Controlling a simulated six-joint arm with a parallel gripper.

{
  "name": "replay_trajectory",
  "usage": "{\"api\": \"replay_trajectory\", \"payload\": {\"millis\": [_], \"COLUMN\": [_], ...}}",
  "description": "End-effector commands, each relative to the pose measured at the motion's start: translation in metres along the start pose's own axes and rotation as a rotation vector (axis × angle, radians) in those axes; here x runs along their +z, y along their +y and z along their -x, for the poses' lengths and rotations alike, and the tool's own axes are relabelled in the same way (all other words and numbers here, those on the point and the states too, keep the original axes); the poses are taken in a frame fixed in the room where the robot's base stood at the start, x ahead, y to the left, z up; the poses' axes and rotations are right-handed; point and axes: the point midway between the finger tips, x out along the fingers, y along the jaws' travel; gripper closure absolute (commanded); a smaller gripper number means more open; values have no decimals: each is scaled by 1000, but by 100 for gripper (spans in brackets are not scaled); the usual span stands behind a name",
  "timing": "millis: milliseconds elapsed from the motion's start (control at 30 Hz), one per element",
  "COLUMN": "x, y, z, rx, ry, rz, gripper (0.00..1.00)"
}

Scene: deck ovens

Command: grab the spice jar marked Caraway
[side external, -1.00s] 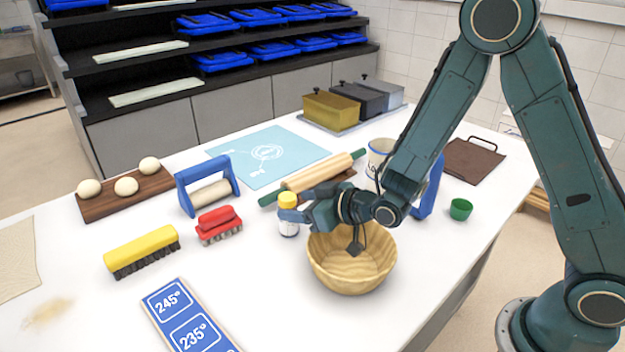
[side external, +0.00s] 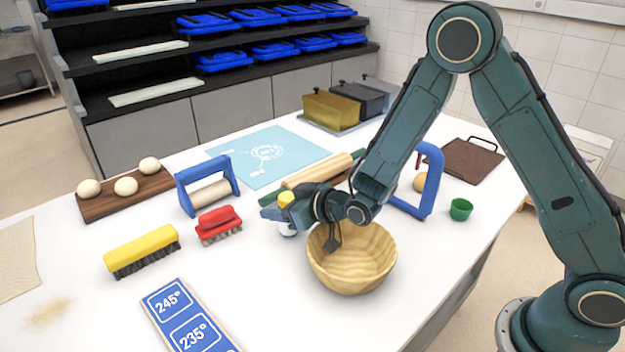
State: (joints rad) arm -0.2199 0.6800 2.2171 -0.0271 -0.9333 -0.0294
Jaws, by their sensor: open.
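A small jar with a yellow cap (side external: 286,198) stands on the white table, just behind and left of the wooden bowl. Its body is largely hidden by my gripper, with a bit of white showing below. Its label cannot be read from here. My gripper (side external: 272,210) is open and reaches leftward at the jar, its fingers overlapping the jar in the picture. I cannot tell whether the fingers touch it or how far they straddle it.
The wooden bowl (side external: 352,268) sits right under my wrist. A rolling pin (side external: 320,170) lies behind, a red brush (side external: 218,225) and a blue-framed roller (side external: 208,188) to the left. A blue frame (side external: 430,180) and green cup (side external: 461,209) stand right.

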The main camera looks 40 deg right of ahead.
Motion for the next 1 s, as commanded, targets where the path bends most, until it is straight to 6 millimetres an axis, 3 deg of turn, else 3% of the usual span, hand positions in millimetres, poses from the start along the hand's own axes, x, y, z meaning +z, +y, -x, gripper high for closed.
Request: {"api": "replay_trajectory", "payload": {"millis": [133, 167, 400, 767, 1000], "x": [0, 0, 0, -2, -14], "y": [0, 0, 0, 0, 0], "z": [0, 0, 0, 1, 5], "rx": [0, 0, 0, 0, 0], "ry": [0, 0, 0, 2, 4], "rz": [0, 0, 0, 0, 0], "gripper": [38, 42, 87, 87, 87]}}
